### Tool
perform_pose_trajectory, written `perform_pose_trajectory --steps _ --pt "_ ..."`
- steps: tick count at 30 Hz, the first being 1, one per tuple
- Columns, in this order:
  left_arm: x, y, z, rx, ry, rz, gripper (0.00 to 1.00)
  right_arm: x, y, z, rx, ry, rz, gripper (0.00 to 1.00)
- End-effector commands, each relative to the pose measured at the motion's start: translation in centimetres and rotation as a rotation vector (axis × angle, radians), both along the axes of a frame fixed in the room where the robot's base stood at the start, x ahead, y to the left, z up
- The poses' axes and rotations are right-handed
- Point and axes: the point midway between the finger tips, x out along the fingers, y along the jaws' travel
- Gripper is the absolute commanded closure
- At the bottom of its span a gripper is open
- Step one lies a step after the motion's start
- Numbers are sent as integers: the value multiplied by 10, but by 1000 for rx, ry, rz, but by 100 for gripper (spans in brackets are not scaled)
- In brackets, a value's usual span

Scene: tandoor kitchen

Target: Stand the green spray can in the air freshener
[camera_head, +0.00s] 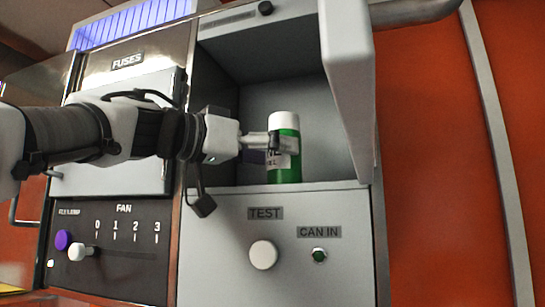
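The green spray can (286,172) with a white cap stands upright inside the open compartment of the air freshener (220,240). Its base appears to be at the compartment floor; I cannot tell whether it touches. My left gripper (276,143) reaches in from the left, its fingers at the can's upper body just below the cap, and looks shut on it. The small CAN IN lamp (320,255) below the compartment looks dark green. My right gripper is not in view.
The raised grey door (350,85) hangs at the right of the compartment opening. The TEST knob (263,254) is on the front panel below. At left are the FUSES cover (115,90) and the FAN slider (80,252). An orange wall is at right.

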Motion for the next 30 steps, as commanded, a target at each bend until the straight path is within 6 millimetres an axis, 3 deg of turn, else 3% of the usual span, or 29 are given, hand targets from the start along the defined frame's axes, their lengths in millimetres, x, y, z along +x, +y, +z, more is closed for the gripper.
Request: perform_pose_trajectory --steps 6,11,15,18,24,30 --pt "-1 1 7 0 -1 0 18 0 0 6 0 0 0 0" --pt "-15 21 -6 -2 -6 -2 18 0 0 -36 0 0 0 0" --pt "-37 53 -6 -2 -5 1 18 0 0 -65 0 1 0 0" --pt "-52 73 -3 -3 -5 1 18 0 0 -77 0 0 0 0" --pt "-69 96 3 -1 -1 0 18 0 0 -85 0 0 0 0" --pt "-71 97 5 1 1 -1 18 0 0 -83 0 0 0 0"
